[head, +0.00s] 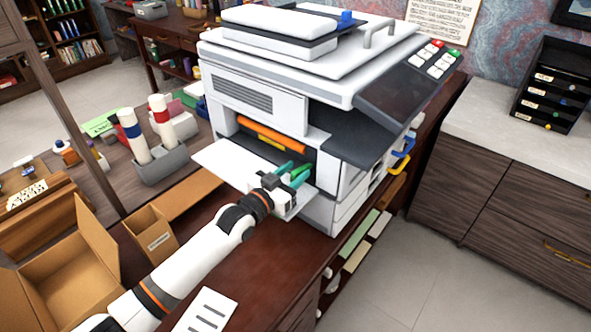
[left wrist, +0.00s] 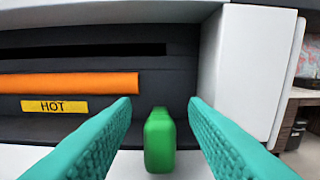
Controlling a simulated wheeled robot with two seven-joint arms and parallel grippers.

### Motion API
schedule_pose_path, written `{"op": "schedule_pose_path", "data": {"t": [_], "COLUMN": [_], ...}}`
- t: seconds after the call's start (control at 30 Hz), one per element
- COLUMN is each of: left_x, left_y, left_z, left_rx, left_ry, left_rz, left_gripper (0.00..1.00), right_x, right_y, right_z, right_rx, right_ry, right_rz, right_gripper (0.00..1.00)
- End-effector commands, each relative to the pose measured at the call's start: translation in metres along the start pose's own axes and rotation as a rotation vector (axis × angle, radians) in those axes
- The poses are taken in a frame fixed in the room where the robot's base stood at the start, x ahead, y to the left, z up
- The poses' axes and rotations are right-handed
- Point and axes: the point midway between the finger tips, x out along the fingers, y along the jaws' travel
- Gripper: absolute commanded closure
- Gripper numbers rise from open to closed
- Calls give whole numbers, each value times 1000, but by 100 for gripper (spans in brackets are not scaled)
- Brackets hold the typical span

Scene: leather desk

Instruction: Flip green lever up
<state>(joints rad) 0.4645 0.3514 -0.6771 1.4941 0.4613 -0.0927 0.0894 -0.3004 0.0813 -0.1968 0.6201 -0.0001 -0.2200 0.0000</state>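The green lever (left wrist: 160,140) stands inside the opened front of the white printer (head: 270,65). In the left wrist view it shows upright between my two teal fingers, with a gap on each side. My left gripper (head: 292,176) is open at the printer's opening, above the lowered white panel; it also shows in the left wrist view (left wrist: 160,115). In the head view the fingers and the lever overlap, so I cannot tell them apart clearly. My right gripper is not in view.
An orange roller (left wrist: 70,84) and a yellow "HOT" label (left wrist: 54,105) lie inside the opening, left of the lever. A white inner wall (left wrist: 248,75) stands close on the right. Open cardboard boxes (head: 75,265) and a paper sheet (head: 207,310) lie on the desk.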

Motion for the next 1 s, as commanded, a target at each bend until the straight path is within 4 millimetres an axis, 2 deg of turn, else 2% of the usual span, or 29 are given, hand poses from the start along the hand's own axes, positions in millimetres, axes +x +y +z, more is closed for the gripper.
{"op": "schedule_pose_path", "data": {"t": [0.13,0.4,0.67,1.0], "left_x": [9,10,10,10], "left_y": [0,0,0,0], "left_z": [1,0,0,4], "left_rx": [1,1,1,1], "left_ry": [-1,-1,0,17], "left_rz": [0,0,0,0], "left_gripper": [60,60,100,100], "right_x": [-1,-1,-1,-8], "right_y": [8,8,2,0], "right_z": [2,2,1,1], "right_rx": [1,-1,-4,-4], "right_ry": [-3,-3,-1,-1], "right_rz": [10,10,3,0], "right_gripper": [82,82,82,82]}}
